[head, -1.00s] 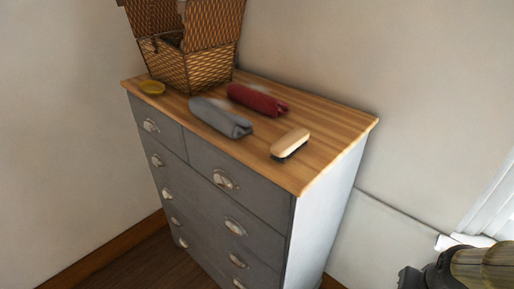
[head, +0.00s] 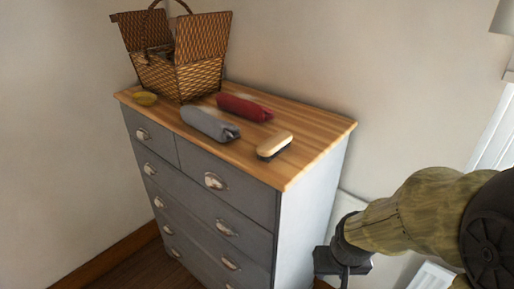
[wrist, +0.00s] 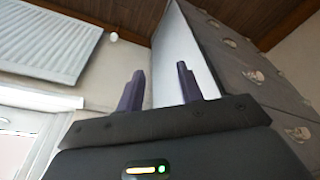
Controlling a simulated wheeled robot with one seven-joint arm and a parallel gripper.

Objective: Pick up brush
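The brush (head: 274,146), with a pale wooden back and dark bristles underneath, lies on the wooden top of the dresser near its front right corner. My gripper (wrist: 162,88) shows in the wrist view with its two dark fingers apart and nothing between them. In the head view my arm comes in from the right, and the gripper end (head: 342,262) is low beside the dresser's white side, well below the top and apart from the brush. The brush is not visible in the wrist view.
The grey dresser (head: 311,213) stands against the wall. A radiator (wrist: 50,42) shows in the wrist view.

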